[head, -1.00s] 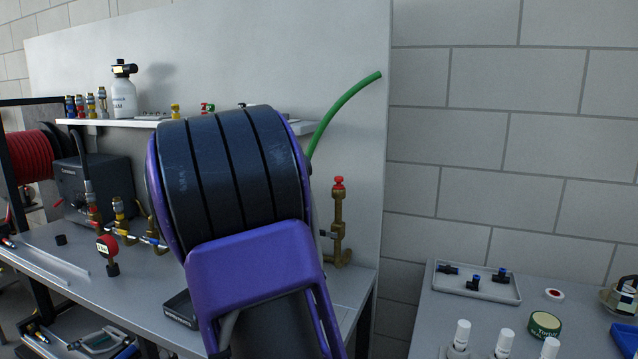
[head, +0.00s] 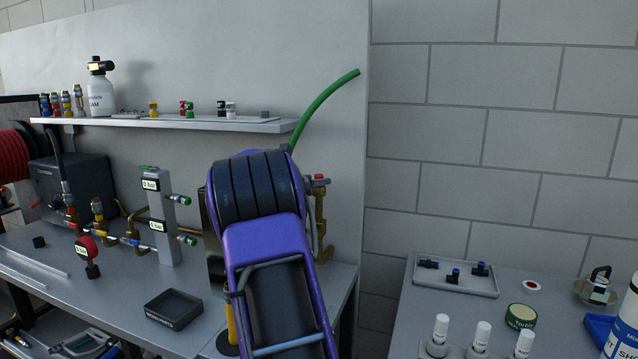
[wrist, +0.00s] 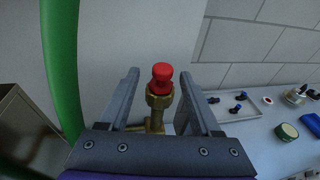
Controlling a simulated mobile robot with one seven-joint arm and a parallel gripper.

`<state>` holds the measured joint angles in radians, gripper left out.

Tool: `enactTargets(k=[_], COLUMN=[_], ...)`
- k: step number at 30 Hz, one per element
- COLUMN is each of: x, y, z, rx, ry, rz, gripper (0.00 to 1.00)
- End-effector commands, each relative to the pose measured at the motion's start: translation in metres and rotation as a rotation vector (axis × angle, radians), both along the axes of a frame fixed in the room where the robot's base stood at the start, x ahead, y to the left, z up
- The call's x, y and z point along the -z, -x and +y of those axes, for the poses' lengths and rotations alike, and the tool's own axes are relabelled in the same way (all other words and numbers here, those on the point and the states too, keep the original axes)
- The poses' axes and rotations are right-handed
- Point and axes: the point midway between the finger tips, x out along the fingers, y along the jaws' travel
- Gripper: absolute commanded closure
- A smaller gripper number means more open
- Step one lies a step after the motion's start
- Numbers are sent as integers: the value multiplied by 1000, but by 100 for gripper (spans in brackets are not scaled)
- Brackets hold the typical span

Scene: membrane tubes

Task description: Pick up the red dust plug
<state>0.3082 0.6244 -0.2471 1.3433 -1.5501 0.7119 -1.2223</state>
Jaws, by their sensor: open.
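The red dust plug (wrist: 162,74) sits on top of an upright brass fitting (wrist: 158,99) in the wrist view. In the head view the red plug (head: 320,178) shows just right of my arm, which hides part of it and its fitting. My gripper (wrist: 159,79) is open and empty. In the wrist view its two fingers stand left and right of the plug with a gap on each side; I cannot tell the exact depth between the fingertips and the plug. My arm hides the gripper in the head view.
A green hose (wrist: 62,60) rises close left of my gripper. A shelf (head: 200,125) carries small coloured caps. A black open tray (head: 173,308) and a manifold (head: 158,215) stand on the bench. At right, another table holds a tray of fittings (head: 490,291) and white-capped bottles.

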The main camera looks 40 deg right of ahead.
Motion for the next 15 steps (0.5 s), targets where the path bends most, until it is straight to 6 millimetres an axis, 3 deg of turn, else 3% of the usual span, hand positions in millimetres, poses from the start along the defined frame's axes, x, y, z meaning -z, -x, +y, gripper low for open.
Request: enactTargets(k=[9, 15], x=[11, 14], y=[-7, -12], z=[-37, -50], rx=[2, -1], ry=[0, 0], rz=[1, -1], gripper=[35, 35])
